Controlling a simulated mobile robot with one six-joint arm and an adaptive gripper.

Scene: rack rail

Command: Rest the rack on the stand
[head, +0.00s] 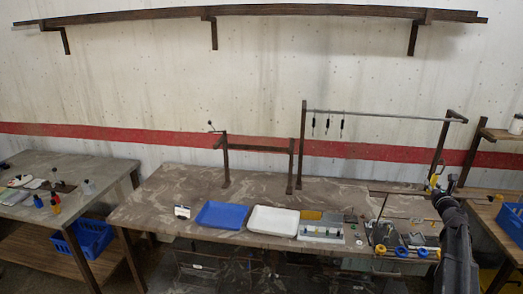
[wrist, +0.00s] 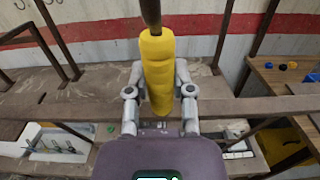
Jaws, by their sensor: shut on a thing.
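My gripper (wrist: 160,92) is shut on a thick yellow grip (wrist: 158,60). A dark rod (wrist: 150,12) runs up out of the grip, and its far end is out of the wrist view. In the head view the yellow grip (head: 434,181) is small, at the right end of the bench, and my arm hides part of it. I cannot tell whether this is the whole rack. A low dark stand-like frame (head: 258,149) with two posts and a crossbar stands on the bench, well left of my gripper.
A taller frame with a metal rail (head: 385,115) and several hanging hooks stands at the bench's back right. A blue tray (head: 222,214), a white tray (head: 273,220) and a parts holder (head: 321,230) line the front. A long shelf (head: 260,11) is on the wall.

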